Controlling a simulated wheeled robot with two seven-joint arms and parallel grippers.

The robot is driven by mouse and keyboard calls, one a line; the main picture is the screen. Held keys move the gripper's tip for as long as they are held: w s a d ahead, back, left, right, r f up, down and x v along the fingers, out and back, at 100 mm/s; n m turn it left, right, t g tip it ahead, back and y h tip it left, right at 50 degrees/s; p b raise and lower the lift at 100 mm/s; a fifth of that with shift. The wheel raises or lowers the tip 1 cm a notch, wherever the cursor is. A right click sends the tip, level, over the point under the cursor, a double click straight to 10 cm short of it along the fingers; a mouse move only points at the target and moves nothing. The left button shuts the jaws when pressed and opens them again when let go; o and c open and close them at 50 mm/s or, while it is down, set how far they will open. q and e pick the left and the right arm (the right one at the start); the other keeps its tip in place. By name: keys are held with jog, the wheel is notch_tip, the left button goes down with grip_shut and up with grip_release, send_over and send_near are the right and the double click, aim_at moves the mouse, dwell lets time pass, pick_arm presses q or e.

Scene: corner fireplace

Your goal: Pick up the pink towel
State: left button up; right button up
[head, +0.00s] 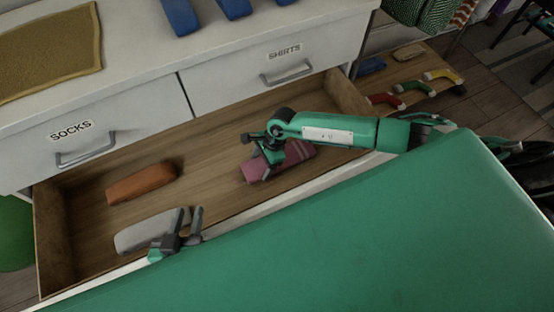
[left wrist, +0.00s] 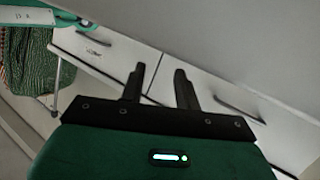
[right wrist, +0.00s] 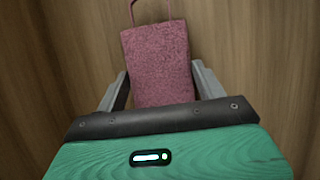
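My right gripper (head: 262,150) is over the towel's left part in the head view. Its fingers (right wrist: 160,90) are apart, one on each side of the towel; whether they touch it is unclear. My left gripper (head: 185,222) is at the drawer's front edge near a grey towel, with its fingers (left wrist: 158,85) apart and empty.
An orange towel (head: 142,183) and a grey towel (head: 150,230) lie in the same drawer (head: 215,165). The white cabinet front (head: 225,95) with labelled drawers stands behind. Socks (head: 415,86) lie in another compartment at the right. Bare wood surrounds the towels.

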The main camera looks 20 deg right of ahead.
jog(key=c, duration=0.5)
pick_arm(q)
jog(key=a+g+p, duration=0.1)
jog(key=a+g+y+p, duration=0.1)
jog(key=shift+a+f, duration=0.3)
jog(key=shift+a, duration=0.05)
pick_arm(e)
notch_tip(320, 180, up, 9)
jog(key=shift+f, duration=0.1)
jog(key=shift+c, duration=0.2)
pick_arm(q)
jog(key=shift+a+f+g+y, duration=0.15)
jog(key=shift+a+g+y, duration=0.05)
jog(key=shift+g+y, duration=0.1)
pick_arm(e)
jog(key=shift+r, duration=0.6)
